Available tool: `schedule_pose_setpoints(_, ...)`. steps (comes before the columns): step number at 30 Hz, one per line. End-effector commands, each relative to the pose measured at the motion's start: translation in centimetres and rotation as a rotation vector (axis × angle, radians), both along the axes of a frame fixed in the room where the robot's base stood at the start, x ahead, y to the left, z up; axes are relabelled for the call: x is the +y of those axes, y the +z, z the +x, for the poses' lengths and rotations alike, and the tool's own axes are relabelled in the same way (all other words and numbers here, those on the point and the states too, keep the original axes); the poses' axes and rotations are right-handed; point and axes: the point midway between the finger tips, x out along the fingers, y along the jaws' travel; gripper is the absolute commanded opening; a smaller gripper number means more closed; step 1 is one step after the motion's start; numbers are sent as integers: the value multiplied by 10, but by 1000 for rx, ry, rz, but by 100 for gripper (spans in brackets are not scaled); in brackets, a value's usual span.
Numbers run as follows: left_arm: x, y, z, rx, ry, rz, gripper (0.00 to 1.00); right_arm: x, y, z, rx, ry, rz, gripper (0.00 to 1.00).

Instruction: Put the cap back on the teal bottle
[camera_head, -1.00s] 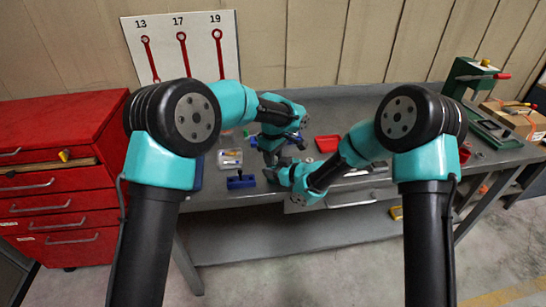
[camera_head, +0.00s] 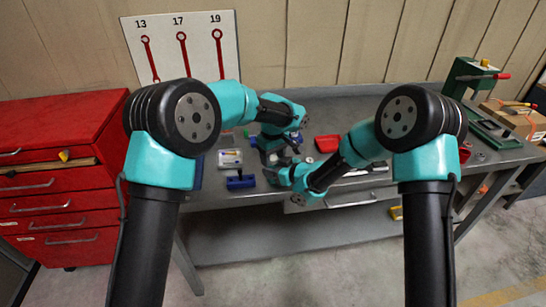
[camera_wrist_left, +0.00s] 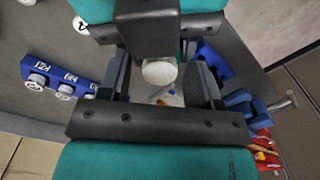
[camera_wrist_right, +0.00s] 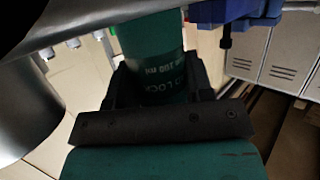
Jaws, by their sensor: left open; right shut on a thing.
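The teal bottle (camera_wrist_right: 152,62) shows in the right wrist view with pale lettering on its side. My right gripper (camera_wrist_right: 158,88) is shut on it there; its top is out of that frame. In the left wrist view a pale round top (camera_wrist_left: 159,72) lies between the fingers of my left gripper (camera_wrist_left: 162,85), which is open around it. I cannot tell whether this is the cap or the bare bottle top. In the head view both grippers are close together over the bench's front part, with the left one above, and the arms largely hide the bottle.
A blue block (camera_head: 240,182) and a pale tray of small parts (camera_head: 230,159) lie left of the grippers on the grey bench. A red tray (camera_head: 327,143) lies behind the right forearm. A red drawer cabinet (camera_head: 60,150) stands left.

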Motion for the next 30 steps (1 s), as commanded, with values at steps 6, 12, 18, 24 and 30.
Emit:
schedule_pose_setpoints(6,0,6,0,-2,1,-1,58,0,0,0,0,0,0,0)
schedule_pose_setpoints(12,-1,28,0,-3,1,-2,58,0,0,0,0,0,0,0)
schedule_pose_setpoints(18,0,44,0,0,1,0,58,0,0,0,-1,0,1,0)
schedule_pose_setpoints(24,0,45,0,0,0,0,58,0,0,0,0,0,0,0)
schedule_pose_setpoints(30,0,49,0,-1,23,0,54,0,0,0,0,0,0,0)
